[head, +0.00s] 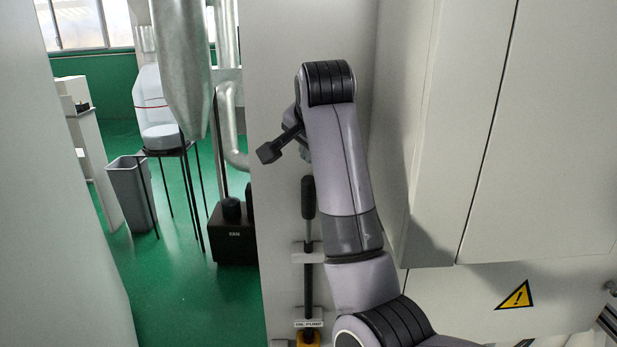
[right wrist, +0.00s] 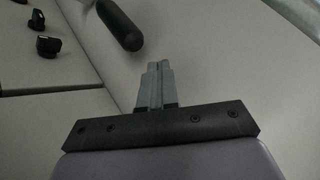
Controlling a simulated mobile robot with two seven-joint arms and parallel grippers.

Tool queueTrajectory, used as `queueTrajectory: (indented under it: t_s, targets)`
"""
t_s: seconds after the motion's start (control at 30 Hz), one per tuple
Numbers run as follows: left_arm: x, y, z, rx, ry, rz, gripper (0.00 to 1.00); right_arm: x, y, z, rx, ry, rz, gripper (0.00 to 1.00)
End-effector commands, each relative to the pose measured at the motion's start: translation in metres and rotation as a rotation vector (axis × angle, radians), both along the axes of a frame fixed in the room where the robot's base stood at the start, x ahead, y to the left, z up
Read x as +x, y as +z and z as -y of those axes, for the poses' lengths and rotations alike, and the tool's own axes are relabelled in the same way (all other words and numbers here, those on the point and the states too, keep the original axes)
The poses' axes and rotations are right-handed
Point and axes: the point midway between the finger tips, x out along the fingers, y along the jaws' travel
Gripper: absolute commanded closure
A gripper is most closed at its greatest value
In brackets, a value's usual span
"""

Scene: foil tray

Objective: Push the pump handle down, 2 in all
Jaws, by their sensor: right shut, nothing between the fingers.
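The pump handle has a black grip (head: 308,198) on a metal rod, standing upright against the pale panel above a small label that seems to read OIL PUMP. In the right wrist view the dark grip (right wrist: 120,25) lies beyond and to the left of the fingertips, apart from them. My right gripper (right wrist: 157,68) is shut and empty, its fingers together. In the head view my right gripper (head: 304,150) is partly hidden behind my own arm, close above the top of the grip. My left gripper is not in view.
Pale cabinet doors (head: 545,120) stand at the right, with a yellow warning sign (head: 516,297) below them. Black knobs (right wrist: 47,46) show at the left in the right wrist view. Beyond the panel at the left are a grey bin (head: 131,195), a stand and open green floor.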

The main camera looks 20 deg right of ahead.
Motion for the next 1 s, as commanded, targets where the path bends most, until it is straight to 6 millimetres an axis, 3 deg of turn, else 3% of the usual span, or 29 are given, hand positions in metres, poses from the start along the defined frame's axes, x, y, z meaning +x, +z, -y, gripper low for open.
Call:
queueTrajectory:
  t_s: [0.37,1.0]
  targets:
    - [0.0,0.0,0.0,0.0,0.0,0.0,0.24,0.0,0.035,0.0,-0.001,0.001,0.002,1.0]
    - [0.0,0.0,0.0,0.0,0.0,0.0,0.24,0.0,0.037,0.0,0.0,0.0,0.001,1.0]
